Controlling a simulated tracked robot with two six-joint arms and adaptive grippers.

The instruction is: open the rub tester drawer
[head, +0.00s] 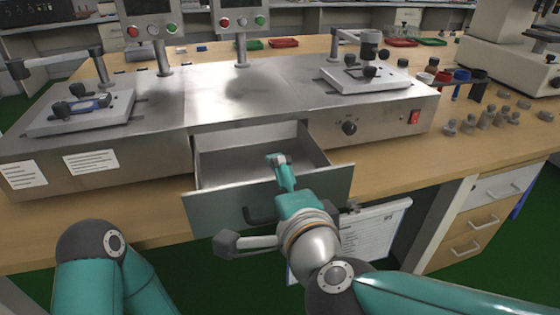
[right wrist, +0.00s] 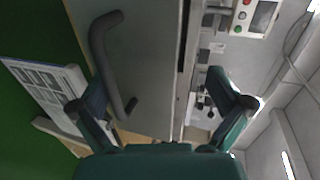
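The rub tester (head: 240,85) is a long metal unit on the wooden bench. Its drawer (head: 340,180) is pulled out, with an empty-looking metal interior. The dark curved handle (head: 258,214) on the drawer front is partly hidden by my right gripper; it also shows in the right wrist view (right wrist: 101,55). My right gripper (head: 281,172) is at the drawer front, a fingertip appearing over the drawer opening. In the right wrist view its fingers (right wrist: 160,105) are spread, one close to the handle. I cannot tell whether it touches. My left gripper is out of view.
Two sample platforms (head: 80,110) (head: 365,78) sit on the tester. Several metal weights (head: 485,118) and small cups (head: 445,77) stand on the bench at right. A clipboard sheet (head: 370,232) hangs below the bench edge. White and wooden drawers (head: 480,218) are at right.

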